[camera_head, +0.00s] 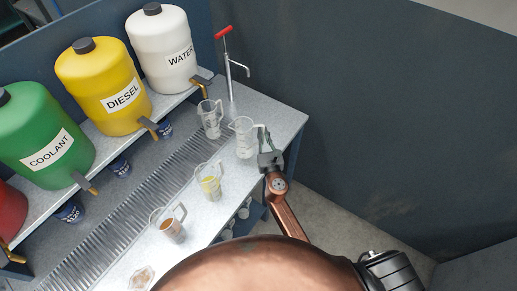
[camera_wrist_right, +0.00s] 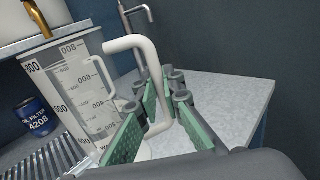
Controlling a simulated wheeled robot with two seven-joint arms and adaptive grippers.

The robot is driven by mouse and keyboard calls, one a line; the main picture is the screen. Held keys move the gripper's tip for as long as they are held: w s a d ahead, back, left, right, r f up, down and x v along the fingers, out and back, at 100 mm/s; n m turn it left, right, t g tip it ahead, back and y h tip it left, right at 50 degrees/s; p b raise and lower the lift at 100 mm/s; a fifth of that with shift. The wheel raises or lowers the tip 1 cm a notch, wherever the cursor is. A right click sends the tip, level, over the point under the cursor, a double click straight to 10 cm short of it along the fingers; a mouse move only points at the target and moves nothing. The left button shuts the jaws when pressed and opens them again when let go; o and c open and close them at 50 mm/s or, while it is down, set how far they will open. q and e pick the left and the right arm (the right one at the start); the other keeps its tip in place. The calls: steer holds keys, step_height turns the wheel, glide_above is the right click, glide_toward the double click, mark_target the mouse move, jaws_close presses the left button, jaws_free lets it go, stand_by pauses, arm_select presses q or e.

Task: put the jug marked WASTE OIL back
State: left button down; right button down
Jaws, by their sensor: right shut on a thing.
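My right gripper (camera_head: 264,150) is at the handle of a clear measuring jug (camera_head: 244,138) near the bench's far right end. In the right wrist view the green-padded fingers (camera_wrist_right: 158,112) are shut on the white handle of this jug (camera_wrist_right: 85,95), which looks upright and empty. Lettering low on the jug starts with "wa"; the rest is hidden, so I cannot tell whether it reads WASTE OIL. Another clear jug (camera_head: 210,120) stands just left of it. Nearer jugs hold yellow liquid (camera_head: 209,184) and brown liquid (camera_head: 172,228); their marks are unreadable. My left gripper is out of view.
A shelf carries the green COOLANT (camera_head: 40,130), yellow DIESEL (camera_head: 100,75) and white WATER (camera_head: 163,45) containers with taps. A red-handled pump (camera_head: 228,60) stands behind the jugs. A slatted drain (camera_head: 125,205) runs along the bench (camera_head: 285,118). The bench's right corner is clear.

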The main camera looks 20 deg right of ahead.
step_height(320, 180, down, 6)
steer(key=b, duration=0.3)
steer(key=shift+b, duration=0.35)
steer(key=shift+r, duration=0.1)
steer(key=c, duration=2.5)
jaws_free()
steer(key=shift+f, duration=0.25)
steer(key=o, duration=0.4)
steer(key=shift+r, duration=0.1)
